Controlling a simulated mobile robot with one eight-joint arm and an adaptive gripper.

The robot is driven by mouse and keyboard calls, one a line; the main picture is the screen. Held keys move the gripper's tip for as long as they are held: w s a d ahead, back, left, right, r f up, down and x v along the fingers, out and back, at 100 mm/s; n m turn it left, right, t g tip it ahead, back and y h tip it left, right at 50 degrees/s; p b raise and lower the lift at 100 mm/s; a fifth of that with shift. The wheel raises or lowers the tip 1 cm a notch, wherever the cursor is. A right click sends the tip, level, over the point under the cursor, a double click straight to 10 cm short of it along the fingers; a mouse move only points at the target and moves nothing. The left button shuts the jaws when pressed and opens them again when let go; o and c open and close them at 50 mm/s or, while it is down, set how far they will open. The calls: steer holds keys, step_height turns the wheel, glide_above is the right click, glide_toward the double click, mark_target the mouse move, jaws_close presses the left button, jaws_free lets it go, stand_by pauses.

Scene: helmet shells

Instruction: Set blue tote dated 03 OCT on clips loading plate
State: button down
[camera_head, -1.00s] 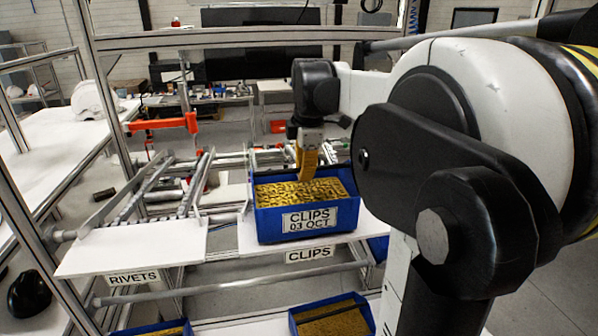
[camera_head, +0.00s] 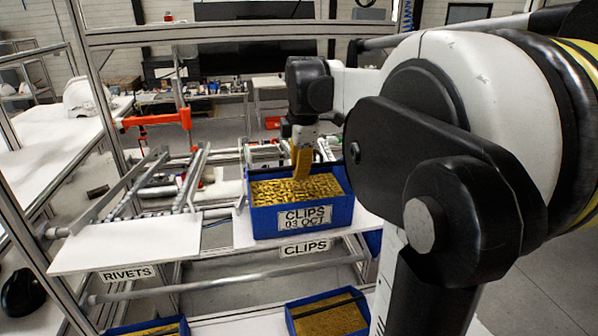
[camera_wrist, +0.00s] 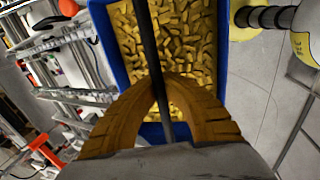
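The blue tote (camera_head: 272,221) is labelled CLIPS 03 OCT and is full of gold-coloured clips. It appears upright on the white clips loading plate (camera_head: 242,236), above the CLIPS label (camera_head: 304,249); whether its base fully touches is hard to tell. My gripper (camera_head: 302,174) reaches down into the tote from above. In the wrist view, the yellow fingers of my gripper (camera_wrist: 160,82) close around a black bar (camera_wrist: 147,40) that crosses the tote (camera_wrist: 110,62). The far side of the tote is partly hidden.
A bare white plate (camera_head: 125,246) labelled RIVETS (camera_head: 127,273) lies to the left. Two more blue totes stand lower down, one at the centre right (camera_head: 291,322) and one at the left (camera_head: 182,325). Metal rails and frame posts surround the plates. My arm covers the right side.

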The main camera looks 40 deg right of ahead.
steer(key=shift+f, duration=0.1)
steer(key=c, duration=1.5)
jaws_free()
steer(key=shift+c, duration=0.2)
steer(key=v, duration=1.2)
steer(key=s+a+f+m+t, duration=0.1)
steer(key=a+f+m, duration=0.25)
steer(key=a, duration=0.45)
steer(key=s+a+f+m+t, duration=0.1)
steer(key=a+f+m, duration=0.1)
steer(key=a+f, duration=0.5)
steer(key=s+a+f+m+t+y, duration=0.1)
steer(key=s+a+f+m+t, duration=0.15)
steer(key=s+a+f, duration=0.35)
steer(key=s+a+f+m+t, duration=0.1)
steer(key=s+a+f+m, duration=0.1)
steer(key=a+f+m, duration=0.45)
step_height(320, 180, down, 33)
steer(key=a+n+b, duration=0.1)
steer(key=n+b, duration=0.2)
steer(key=b, duration=3.3)
steer(key=shift+f, duration=0.25)
